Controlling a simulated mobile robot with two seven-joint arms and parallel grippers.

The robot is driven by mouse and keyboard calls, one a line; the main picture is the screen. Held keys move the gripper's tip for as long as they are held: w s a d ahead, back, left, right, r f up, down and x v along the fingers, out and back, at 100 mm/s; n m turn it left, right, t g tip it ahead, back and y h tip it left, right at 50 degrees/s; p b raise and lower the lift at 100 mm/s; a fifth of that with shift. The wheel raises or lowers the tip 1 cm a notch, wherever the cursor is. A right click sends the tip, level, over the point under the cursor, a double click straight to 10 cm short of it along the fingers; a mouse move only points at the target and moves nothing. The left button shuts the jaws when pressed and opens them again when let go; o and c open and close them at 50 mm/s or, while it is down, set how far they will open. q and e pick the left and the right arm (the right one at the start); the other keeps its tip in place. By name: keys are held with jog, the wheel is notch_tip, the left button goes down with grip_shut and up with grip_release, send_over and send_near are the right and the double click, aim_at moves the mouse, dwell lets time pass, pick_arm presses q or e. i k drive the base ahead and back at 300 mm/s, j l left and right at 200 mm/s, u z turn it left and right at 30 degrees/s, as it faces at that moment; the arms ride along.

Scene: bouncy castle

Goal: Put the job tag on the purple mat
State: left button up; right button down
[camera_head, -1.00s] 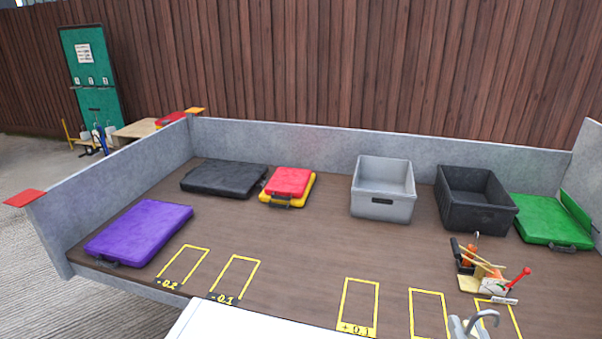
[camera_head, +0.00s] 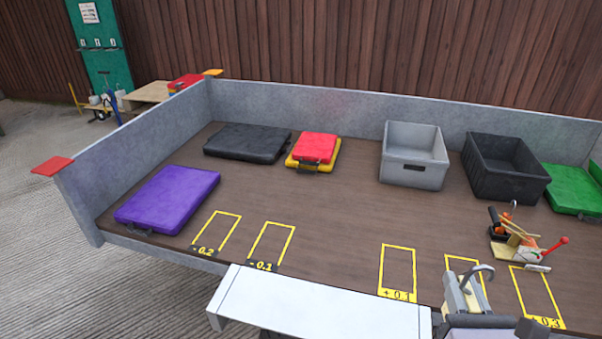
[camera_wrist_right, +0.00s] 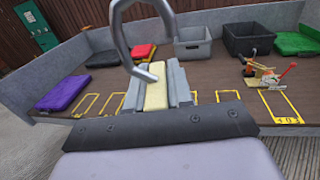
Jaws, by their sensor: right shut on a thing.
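The purple mat (camera_head: 168,200) lies flat at the front left of the brown truck-bed floor, and nothing lies on it. It also shows at the left in the right wrist view (camera_wrist_right: 62,92). My right gripper (camera_head: 462,292) is in the air at the bed's front right. It is shut on a pale yellow piece with a large open metal hook, which I take to be the job tag (camera_wrist_right: 156,92). Its hook (camera_head: 480,274) points up in the head view. Any writing on it is not visible. My left gripper is out of view.
A black mat (camera_head: 247,141), a red mat (camera_head: 316,146) on a yellow one, a grey crate (camera_head: 414,172), a black crate (camera_head: 506,188) and a green mat (camera_head: 572,190) line the back. A tool cluster (camera_head: 518,243) stands at right. Grey walls (camera_head: 140,165) enclose the back and left; mid-floor is clear.

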aim_at(161, 201)
jog(key=i+j, duration=0.1)
jog(key=j, duration=0.85)
jog(key=i+j, duration=0.15)
jog(key=j, duration=0.8)
jog(key=i+j+u, duration=0.1)
jog(key=j, duration=0.4)
jog(key=i+j, duration=0.15)
jog(key=j, duration=0.3)
jog(key=i+j, duration=0.1)
jog(key=j, duration=0.4)
jog(key=i+j, duration=0.4)
jog(key=j, duration=0.2)
jog(key=i+j, duration=0.3)
jog(key=i, duration=0.15)
jog(key=i+j, duration=0.3)
jog(key=i, duration=0.2)
jog(key=u, duration=0.05)
